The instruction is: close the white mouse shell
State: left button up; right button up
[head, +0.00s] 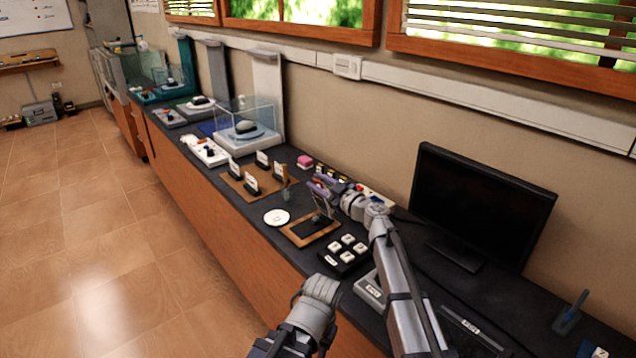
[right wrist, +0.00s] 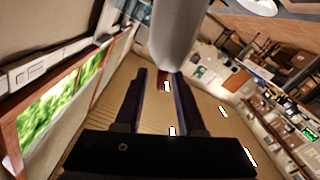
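I cannot pick out the white mouse shell for certain. A wooden tray (head: 291,238) on the dark counter holds a flat dark piece (head: 314,226). A small pale upright piece (head: 322,205) shows at its far side, partly covered by my right gripper. My right gripper (head: 322,189) is above and just beyond this tray; whether it touches anything is unclear. In the right wrist view its two dark fingers (right wrist: 159,82) are apart, with nothing clearly held.
A white disc (head: 277,217) lies left of the tray. A black block with white keys (head: 343,248) is right of it. A monitor (head: 480,205) stands at the right. A brown board with cards (head: 262,183) and glass cases (head: 246,120) stand further left. The floor is clear.

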jog(key=v, duration=0.7)
jog(key=shift+d, duration=0.1)
jog(key=shift+r, duration=0.15)
jog(key=shift+c, duration=0.7)
jog(key=r+m+p, duration=0.1)
jog(key=d+r+m+p, duration=0.1)
jog(key=p, duration=0.1)
jog(key=r+g+p, duration=0.1)
jog(key=p, duration=0.1)
jog(key=shift+w+d+r+m, duration=0.3)
jog(key=shift+d+m, duration=0.1)
jog(key=c, duration=0.4)
jog(key=d+r+m+p, duration=0.1)
jog(key=m+p, duration=0.1)
jog(key=d+r+m+g+p, duration=0.1)
jog(key=m+p, duration=0.1)
jog(key=d+r+m+g+p, duration=0.1)
jog(key=d+r+m+p, duration=0.1)
jog(key=p, duration=0.1)
jog(key=shift+w+d+m, duration=0.1)
jog(key=shift+m, duration=0.3)
grip_shut()
jog(key=shift+d+f+m+g, duration=0.1)
jog(key=shift+d+m+g, duration=0.15)
jog(key=shift+m+g, duration=0.2)
